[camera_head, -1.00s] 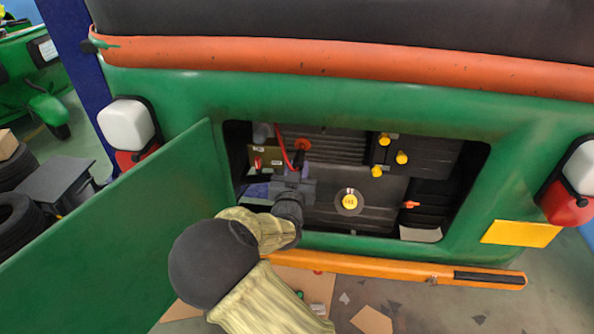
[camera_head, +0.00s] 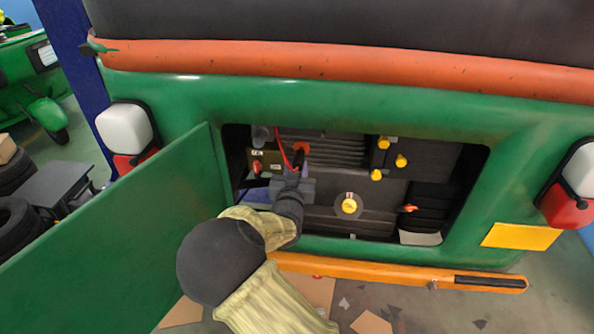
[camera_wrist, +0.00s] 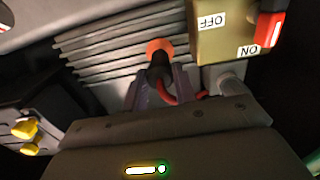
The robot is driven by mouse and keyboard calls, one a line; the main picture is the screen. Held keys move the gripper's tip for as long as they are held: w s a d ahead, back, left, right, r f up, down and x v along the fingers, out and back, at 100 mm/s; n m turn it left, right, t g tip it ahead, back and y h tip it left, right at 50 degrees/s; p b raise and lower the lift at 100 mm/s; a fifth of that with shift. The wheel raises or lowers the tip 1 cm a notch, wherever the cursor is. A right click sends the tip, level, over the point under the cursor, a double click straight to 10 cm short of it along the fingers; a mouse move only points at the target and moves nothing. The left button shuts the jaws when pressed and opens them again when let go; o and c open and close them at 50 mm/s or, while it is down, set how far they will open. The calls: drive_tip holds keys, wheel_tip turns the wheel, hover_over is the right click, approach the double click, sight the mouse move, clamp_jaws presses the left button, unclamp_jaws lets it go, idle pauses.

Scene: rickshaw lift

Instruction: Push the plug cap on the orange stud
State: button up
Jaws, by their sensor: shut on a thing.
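The orange stud (camera_wrist: 158,47) is a round orange end on the grey finned block in the wrist view. It also shows in the head view (camera_head: 302,147), just beyond my gripper. The black plug cap (camera_wrist: 158,69), with a red cable bent off it, is between my gripper's fingers (camera_wrist: 160,84). The cap's tip lines up with the stud and overlaps its lower part in the wrist view. I cannot tell whether it touches or covers the stud. In the head view my gripper (camera_head: 296,172) reaches into the open bay, and the cap is mostly hidden.
A switch box (camera_wrist: 222,35) marked OFF and ON, with a red switch (camera_wrist: 270,27), is close to the right in the wrist view. Yellow caps (camera_head: 383,142) and a round yellow cap (camera_head: 349,205) are right of my gripper. The green door (camera_head: 130,235) stands open at left.

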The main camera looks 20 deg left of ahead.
drive_tip(key=shift+b+x, duration=0.65)
drive_tip(key=shift+x, duration=0.25)
idle(2.4)
drive_tip(key=o, duration=1)
drive_tip(key=shift+c, duration=0.7)
drive_tip(key=shift+s, duration=0.1)
drive_tip(key=shift+s, duration=0.3)
drive_tip(key=v, duration=0.7)
drive_tip(key=shift+s+d, duration=0.1)
drive_tip(key=shift+s, duration=0.05)
